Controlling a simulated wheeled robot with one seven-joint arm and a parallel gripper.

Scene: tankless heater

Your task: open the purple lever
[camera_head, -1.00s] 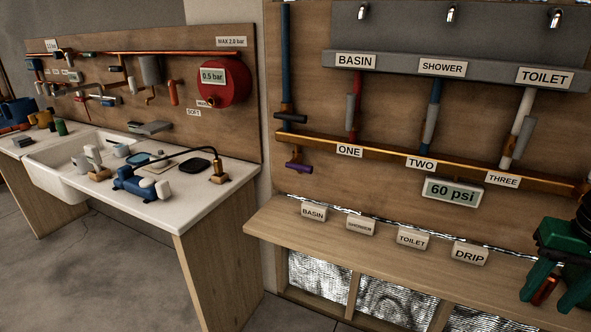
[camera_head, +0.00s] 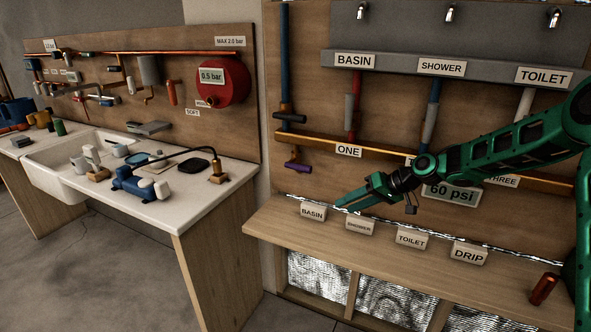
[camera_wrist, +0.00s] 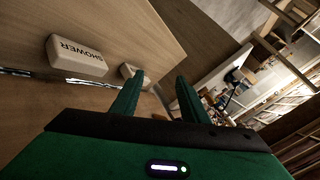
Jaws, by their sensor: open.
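The purple lever (camera_head: 298,168) sits at the lower left of the copper pipework on the wooden panel, below a blue vertical pipe. It lies roughly level, tilted slightly down to the right. My gripper (camera_head: 352,198) is open and empty, to the right of the lever and a little lower, in front of the panel near the BASIN and SHOWER blocks. The gripper points left and is apart from the lever. In the wrist view my two fingers (camera_wrist: 156,95) show spread apart with nothing between them; I cannot make out the lever there.
The wooden shelf carries the BASIN block (camera_head: 313,212), SHOWER block (camera_head: 360,226), TOILET block (camera_head: 411,237) and DRIP block (camera_head: 468,252). A red cylinder (camera_head: 543,289) stands at the shelf's right. The 60 psi gauge (camera_head: 462,195) is behind my arm. A dark lever (camera_head: 290,117) is above the purple one.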

